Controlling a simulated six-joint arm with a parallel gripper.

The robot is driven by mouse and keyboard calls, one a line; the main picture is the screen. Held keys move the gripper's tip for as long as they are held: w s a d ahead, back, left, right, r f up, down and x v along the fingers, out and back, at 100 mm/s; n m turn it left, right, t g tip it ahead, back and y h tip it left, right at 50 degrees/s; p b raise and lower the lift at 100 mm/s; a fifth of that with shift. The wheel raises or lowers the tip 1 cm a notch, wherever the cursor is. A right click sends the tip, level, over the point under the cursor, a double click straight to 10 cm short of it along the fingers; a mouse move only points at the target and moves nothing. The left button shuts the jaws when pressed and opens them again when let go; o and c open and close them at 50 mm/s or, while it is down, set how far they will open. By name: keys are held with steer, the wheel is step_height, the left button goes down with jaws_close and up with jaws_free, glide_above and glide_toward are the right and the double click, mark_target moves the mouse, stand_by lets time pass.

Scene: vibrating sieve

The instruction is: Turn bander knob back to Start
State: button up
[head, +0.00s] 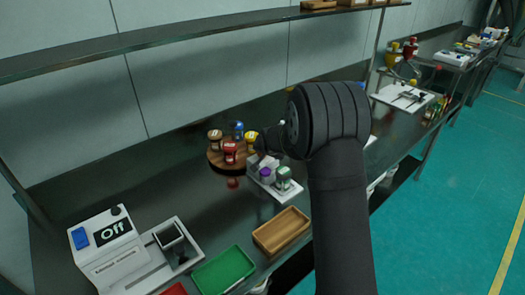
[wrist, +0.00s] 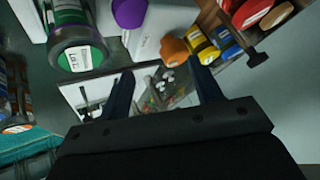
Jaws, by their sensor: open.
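The bander (head: 130,255) is a white machine at the lower left in the head view. Its dark display reads "Off". A black knob (head: 116,210) sits on its top edge and a blue button (head: 80,238) is left of the display. My gripper (wrist: 163,82) is open in the wrist view, its two dark fingers apart with nothing between them. In the head view my black arm covers most of it, over the middle of the bench and well right of the bander. The bander does not show in the wrist view.
A round wooden stand (head: 216,157) holds several coloured-lid jars near my gripper. A white holder (head: 282,193) with jars is beside it; a green-lidded jar (wrist: 80,50) shows close in the wrist view. A wooden tray (head: 281,231) and green tray (head: 223,272) lie in front. A shelf (head: 170,38) runs above.

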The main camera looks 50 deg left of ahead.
steer(key=s+d+r+n+t+y, duration=0.3)
steer(key=s+d+n+y, duration=0.2)
steer(key=d+n, duration=0.15)
steer(key=shift+m, duration=0.45)
steer(key=x, duration=0.5)
steer(key=f+x, duration=0.1)
steer(key=x, duration=1)
steer(key=shift+s+a+f, duration=0.15)
steer(key=shift+f, duration=0.1)
steer(key=shift+c, duration=0.2)
steer(key=c, duration=1)
